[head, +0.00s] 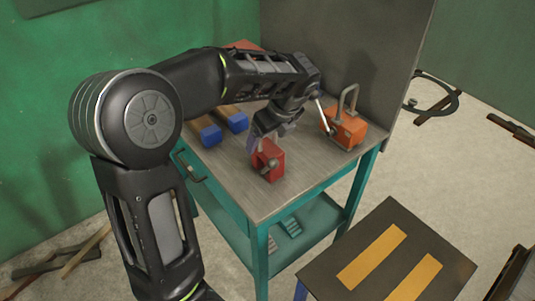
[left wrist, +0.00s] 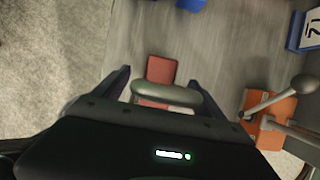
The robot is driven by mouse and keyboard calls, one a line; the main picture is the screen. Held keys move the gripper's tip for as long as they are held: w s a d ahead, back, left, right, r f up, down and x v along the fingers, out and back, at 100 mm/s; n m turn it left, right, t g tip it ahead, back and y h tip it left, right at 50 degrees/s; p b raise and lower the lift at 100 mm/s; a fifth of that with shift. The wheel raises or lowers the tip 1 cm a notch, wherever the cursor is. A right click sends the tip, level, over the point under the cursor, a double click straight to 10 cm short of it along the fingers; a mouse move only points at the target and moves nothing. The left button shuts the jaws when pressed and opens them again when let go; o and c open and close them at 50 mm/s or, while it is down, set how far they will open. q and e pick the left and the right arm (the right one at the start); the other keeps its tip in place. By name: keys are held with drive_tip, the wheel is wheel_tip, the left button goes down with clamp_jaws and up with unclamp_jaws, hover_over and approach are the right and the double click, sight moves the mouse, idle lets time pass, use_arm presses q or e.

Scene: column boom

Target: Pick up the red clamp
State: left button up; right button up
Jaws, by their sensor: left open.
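The red clamp (head: 269,168) stands on the grey top of the teal workbench, near its front edge. My left gripper (head: 267,138) reaches down over it from above and behind. In the left wrist view the red clamp (left wrist: 162,70) lies between the two spread fingers of the left gripper (left wrist: 163,77), with its grey handle bar crossing the gap. The fingers look clear of it on both sides. The clamp's upper part is partly hidden by the gripper in the head view. My right gripper is not in view.
An orange clamp (head: 350,132) with a tall grey handle stands to the right on the workbench (head: 225,160), close to the gripper. Two blue-ended bars (head: 211,136) lie to the left. A dark low table with yellow strips (head: 372,257) stands in front at right.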

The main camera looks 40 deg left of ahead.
use_arm(q)
drive_tip(key=shift+c, duration=0.3)
clamp_jaws()
idle(0.7)
drive_tip(key=shift+w+r, duration=0.1)
drive_tip(key=shift+r, duration=0.05)
